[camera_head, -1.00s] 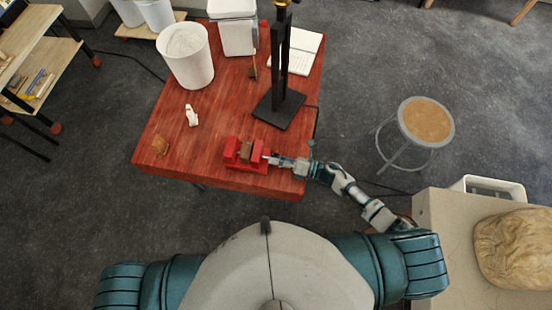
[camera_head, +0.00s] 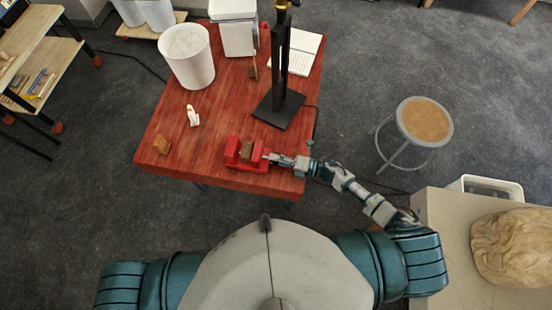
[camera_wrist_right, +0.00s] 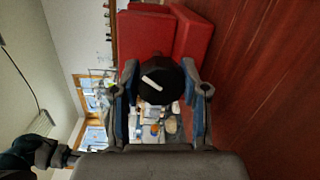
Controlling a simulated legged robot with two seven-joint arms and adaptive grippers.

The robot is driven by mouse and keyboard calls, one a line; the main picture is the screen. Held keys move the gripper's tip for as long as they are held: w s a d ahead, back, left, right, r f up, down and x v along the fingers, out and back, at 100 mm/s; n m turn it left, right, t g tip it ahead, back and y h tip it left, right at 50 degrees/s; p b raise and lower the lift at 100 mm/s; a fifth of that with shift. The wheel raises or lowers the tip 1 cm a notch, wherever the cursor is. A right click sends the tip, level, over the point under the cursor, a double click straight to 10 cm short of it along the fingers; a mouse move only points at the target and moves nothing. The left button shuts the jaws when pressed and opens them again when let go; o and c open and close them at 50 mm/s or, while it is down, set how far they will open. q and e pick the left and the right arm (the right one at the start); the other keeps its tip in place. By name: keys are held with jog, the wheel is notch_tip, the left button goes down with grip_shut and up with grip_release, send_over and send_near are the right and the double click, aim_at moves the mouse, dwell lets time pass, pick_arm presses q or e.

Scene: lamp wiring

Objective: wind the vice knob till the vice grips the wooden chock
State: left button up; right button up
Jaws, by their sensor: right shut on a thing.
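The red vice (camera_head: 236,160) sits near the front edge of the red table, and it also shows in the right wrist view (camera_wrist_right: 190,32). The wooden chock (camera_head: 247,151) is between its jaws in the head view; I cannot tell whether both jaws touch it. The black vice knob (camera_wrist_right: 163,84) with a white mark faces the right wrist camera. My right gripper (camera_wrist_right: 160,88) is shut on the knob, one finger on each side; in the head view it reaches the vice from the right (camera_head: 274,158). My left gripper is not in view.
A black lamp stand (camera_head: 279,110) stands behind the vice. A white bin (camera_head: 190,58), a small white figure (camera_head: 193,116) and a brown block (camera_head: 162,145) are also on the table (camera_head: 215,130). A stool (camera_head: 424,120) stands to the right.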

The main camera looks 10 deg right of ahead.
jog(key=shift+w+d, duration=0.1)
jog(key=shift+d, duration=0.05)
jog(key=o, duration=1.2)
jog(key=shift+f, duration=0.1)
jog(key=shift+c, duration=0.2)
jog(key=v, duration=1.2)
jog(key=shift+w, duration=0.1)
